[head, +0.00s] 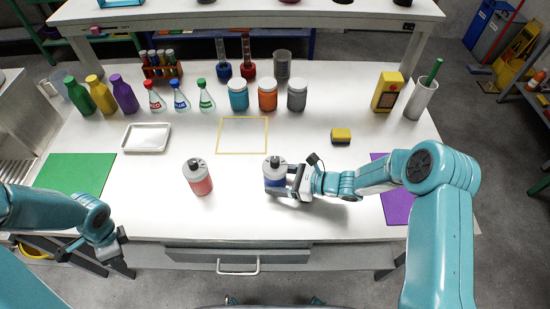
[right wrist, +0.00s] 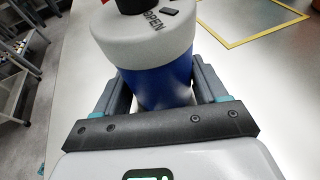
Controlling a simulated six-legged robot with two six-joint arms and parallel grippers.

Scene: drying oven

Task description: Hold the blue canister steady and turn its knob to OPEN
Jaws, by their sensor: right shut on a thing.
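The blue canister (head: 274,183) stands upright on the white table, with a white lid and a black knob on top. My right gripper (head: 284,188) comes from the right and is shut on the canister's blue body, below the lid. In the right wrist view, the canister (right wrist: 157,88) sits between the two fingers. The black knob (right wrist: 135,5) is cut off by the top edge, and OPEN is printed on the lid near it. Where the knob points cannot be made out. My left gripper (head: 125,254) is open and empty at the table's front left edge.
A red canister (head: 200,181) with a white lid stands left of the blue one. A yellow outlined square (head: 241,151) lies behind them. A metal tray (head: 147,138), bottles, flasks and jars stand farther back.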

